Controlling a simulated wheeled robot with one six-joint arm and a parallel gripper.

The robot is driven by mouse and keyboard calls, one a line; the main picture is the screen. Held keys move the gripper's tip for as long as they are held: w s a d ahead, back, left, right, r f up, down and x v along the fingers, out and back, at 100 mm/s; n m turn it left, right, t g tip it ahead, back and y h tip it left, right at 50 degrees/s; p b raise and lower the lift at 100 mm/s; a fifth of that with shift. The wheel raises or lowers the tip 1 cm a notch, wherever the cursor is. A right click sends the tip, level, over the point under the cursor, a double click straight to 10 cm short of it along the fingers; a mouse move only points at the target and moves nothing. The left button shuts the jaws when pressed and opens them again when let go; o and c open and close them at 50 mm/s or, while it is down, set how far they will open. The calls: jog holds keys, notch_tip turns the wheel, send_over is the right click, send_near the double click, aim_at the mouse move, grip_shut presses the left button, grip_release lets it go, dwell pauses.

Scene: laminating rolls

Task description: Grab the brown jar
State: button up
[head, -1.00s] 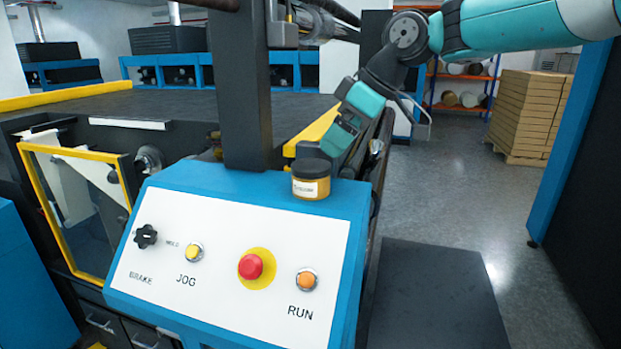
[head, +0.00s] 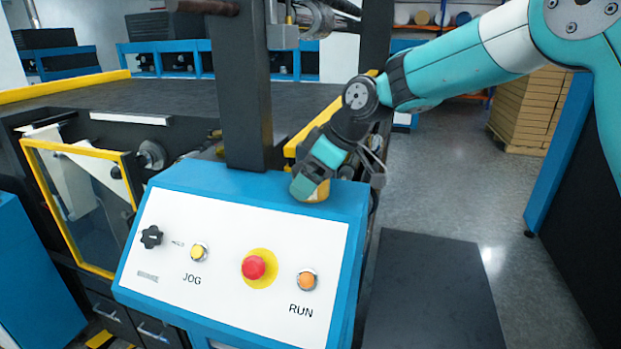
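The brown jar (head: 318,194) stands on the blue top of the control console, behind the white panel. Only a lower strip of its yellow-brown side shows. My gripper (head: 306,188) is down at the jar, in front of it, and covers its dark lid and label. The gripper's fingers overlap the jar in the picture. I cannot tell whether they are spread around it or closed on it.
The console panel (head: 222,255) carries a black knob (head: 151,236), a yellow JOG button, a red stop button (head: 253,267) and an orange RUN button (head: 307,281). A dark upright post (head: 245,100) stands left of the jar. Open floor lies to the right.

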jog(key=shift+r, duration=0.1)
jog(key=c, duration=0.9)
